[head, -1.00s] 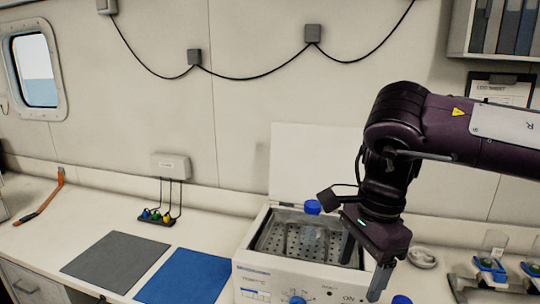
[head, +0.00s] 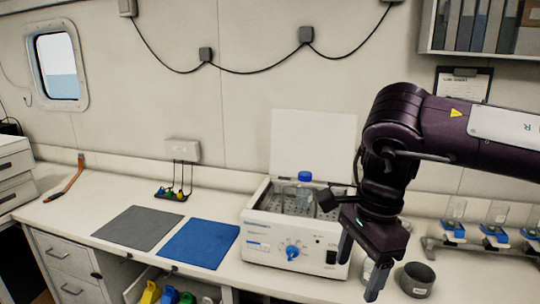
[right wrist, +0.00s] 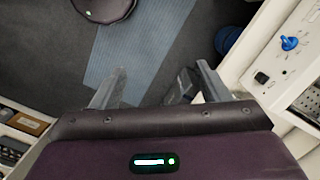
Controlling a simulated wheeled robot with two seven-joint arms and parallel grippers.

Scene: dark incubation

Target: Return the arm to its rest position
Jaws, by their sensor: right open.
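My right gripper (head: 357,268) hangs at the right of the head view, in front of the right end of the white incubator bath (head: 262,237). Its two fingers are apart with nothing between them. In the right wrist view the open fingers (right wrist: 160,88) point down toward the dark floor. The bath's lid (head: 312,150) stands open, and a clear bottle with a blue cap (head: 305,176) stands inside. My left gripper does not show.
A grey mat (head: 138,228) and a blue mat (head: 200,242) lie on the bench left of the bath. A dark cylindrical pot (head: 417,280) stands right of my gripper. A rack with clear glasses (head: 495,215) is at the far right. Open shelving with colored items (head: 168,294) is below the bench.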

